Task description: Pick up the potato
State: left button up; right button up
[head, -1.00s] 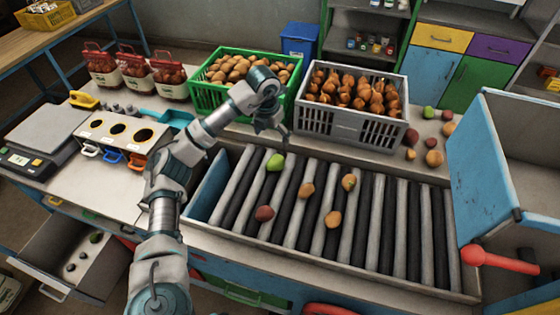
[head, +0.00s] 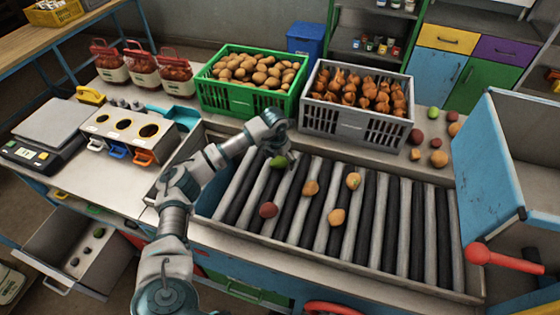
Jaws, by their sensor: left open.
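Several potatoes lie on the roller table (head: 400,235). A green potato (head: 277,164) is at its upper left. A brown potato (head: 311,187), a tan potato with a darker patch (head: 353,180), a reddish potato (head: 268,210) and another tan potato (head: 337,217) lie nearby. My left gripper (head: 286,156) is open, pointing down right at the green potato, and partly covers it in the picture. I cannot tell whether its fingers touch the potato. My right gripper is not in view.
A green crate of potatoes (head: 222,98) and a grey crate of brownish-orange produce (head: 350,128) stand behind the rollers. A blue panel (head: 485,170) and a red lever (head: 497,258) are at right. A scale (head: 45,135) and a three-hole sorting box (head: 98,125) are at left.

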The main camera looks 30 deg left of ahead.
pick_arm(q)
jog(key=shift+f, duration=0.25)
jog(key=c, duration=1.4)
jog(key=shift+o, duration=0.2)
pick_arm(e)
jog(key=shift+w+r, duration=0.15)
pick_arm(q)
jog(key=shift+r, duration=0.1)
notch_tip(320, 180, up, 3)
jog(key=shift+w+r, duration=0.1)
jog(key=shift+r, duration=0.1)
jog(key=s, duration=0.2)
jog(key=s+a, duration=0.1)
jog(key=s, duration=0.5)
jog(key=shift+a+r, duration=0.2)
jog(key=shift+r, duration=0.1)
jog(key=s, duration=0.4)
jog(key=s+a, duration=0.1)
jog(key=s, duration=0.1)
jog(key=shift+s+r+b, duration=0.25)
jog(key=shift+r+b, duration=0.05)
jog(key=shift+b, duration=0.1)
jog(key=shift+s+r, duration=0.1)
jog(key=shift+s, duration=0.65)
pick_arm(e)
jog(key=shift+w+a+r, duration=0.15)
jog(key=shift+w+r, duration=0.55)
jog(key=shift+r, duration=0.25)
